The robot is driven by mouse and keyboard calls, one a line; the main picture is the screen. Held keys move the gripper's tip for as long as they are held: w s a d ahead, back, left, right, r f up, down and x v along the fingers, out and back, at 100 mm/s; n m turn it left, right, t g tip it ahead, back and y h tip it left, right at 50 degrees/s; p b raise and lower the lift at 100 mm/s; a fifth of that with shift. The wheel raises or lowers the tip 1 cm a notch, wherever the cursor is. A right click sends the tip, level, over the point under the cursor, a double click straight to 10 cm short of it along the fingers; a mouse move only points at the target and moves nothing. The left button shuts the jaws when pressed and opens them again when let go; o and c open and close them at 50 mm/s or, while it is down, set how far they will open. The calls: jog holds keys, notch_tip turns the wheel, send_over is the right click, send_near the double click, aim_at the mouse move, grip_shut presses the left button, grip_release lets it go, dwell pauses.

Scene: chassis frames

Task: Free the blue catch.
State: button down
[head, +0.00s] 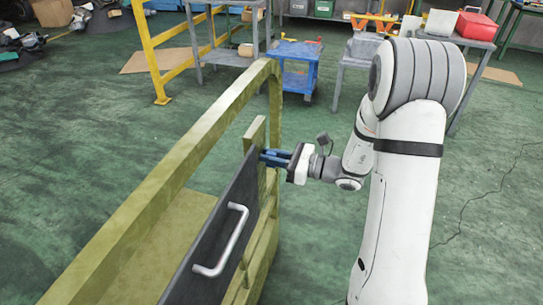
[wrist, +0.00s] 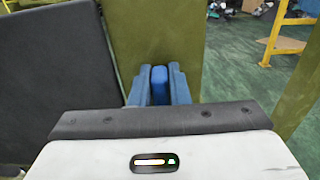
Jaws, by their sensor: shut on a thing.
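The blue catch (wrist: 159,84) sits between the two fingers of my gripper (wrist: 160,88) in the wrist view, against an olive-green post (wrist: 155,35). The fingers are shut on it, one on each side. In the head view my gripper (head: 277,157) reaches in from the right to the top far corner of a dark panel (head: 213,245). The catch is mostly hidden by the fingers there. The panel stands upright against the olive frame and has a pale bar handle (head: 228,243).
An olive frame rail (head: 160,185) runs along the left of the panel. Behind stand a blue cart (head: 298,70), grey tables and a yellow rail (head: 150,50). Green floor is open to the left and right of the frame.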

jog(key=shift+f+n+b, duration=0.1)
jog(key=shift+n+b, duration=0.3)
jog(key=shift+b, duration=0.2)
jog(key=n+b, duration=0.2)
jog(key=b, duration=0.1)
jog(key=n+b, duration=0.1)
jog(key=b, duration=0.1)
jog(key=shift+s+f+n, duration=0.15)
jog(key=shift+f+n, duration=0.1)
jog(key=shift+n, duration=0.05)
jog(key=n+b, duration=0.4)
jog(key=b, duration=0.3)
jog(key=n+b, duration=0.5)
jog(key=b, duration=0.2)
jog(key=n+b, duration=0.4)
jog(key=b, duration=0.3)
jog(key=shift+s+a+f, duration=0.15)
jog(key=shift+s+f, duration=0.2)
jog(key=shift+r+n, duration=0.1)
jog(key=shift+n, duration=0.2)
jog(key=c, duration=1.4)
grip_release()
